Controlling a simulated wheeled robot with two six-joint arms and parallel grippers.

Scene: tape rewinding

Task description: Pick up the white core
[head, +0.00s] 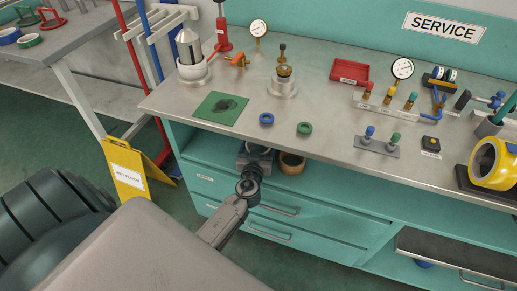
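I cannot clearly make out a white core. A pale, rounded thing shows only in part just behind and above my gripper in the shelf opening, and I cannot tell what it is. My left gripper (256,157) reaches into the open shelf under the bench top. Its fingers are small and dark, and I cannot tell whether they are open or shut, or whether they hold anything. A brown roll (291,163) stands on the shelf just right of the gripper. My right gripper is not in view.
The metal bench top (335,145) overhangs the gripper. It holds a blue ring (266,118), a green ring (304,128), a green mat (209,108), gauges and valves. A yellow tape roll (483,161) stands at right. Teal drawers (315,228) lie below; a yellow floor sign (128,176) stands left.

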